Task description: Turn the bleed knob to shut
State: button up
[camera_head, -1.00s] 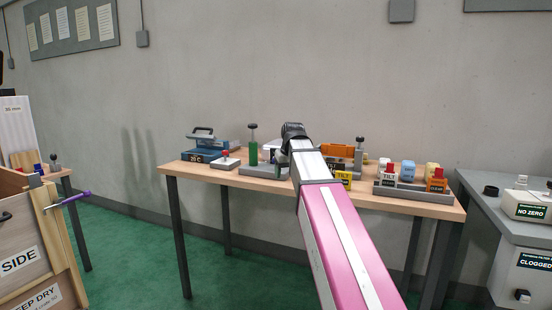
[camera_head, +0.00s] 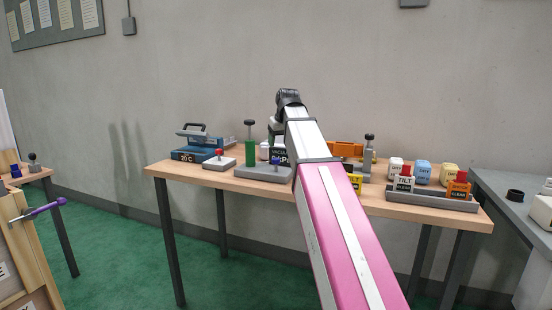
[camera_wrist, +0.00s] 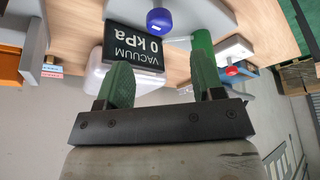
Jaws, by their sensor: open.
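A small blue knob (camera_head: 277,160) stands on a grey base on the wooden table, beside a dark display marked VACUUM (camera_head: 279,155). I take this to be the bleed knob, but no label on it can be read. In the wrist view, which is upside down, the blue knob (camera_wrist: 160,20) is beyond my gripper (camera_wrist: 161,78). The display (camera_wrist: 135,47) reads 0 kPa. My gripper's green fingers are apart with nothing held between them, and the knob is clear of them.
A green cylinder with a black top (camera_head: 250,150) stands close left of the knob. A red-knobbed white block (camera_head: 219,162) and a blue device (camera_head: 197,154) are further left. A grey bench (camera_head: 510,200) adjoins the right.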

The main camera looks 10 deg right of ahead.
aim_at(276, 159)
jog(key=x, duration=0.8)
jog(key=shift+w+f, duration=0.1)
jog(key=shift+f, duration=0.15)
jog(key=c, duration=0.9)
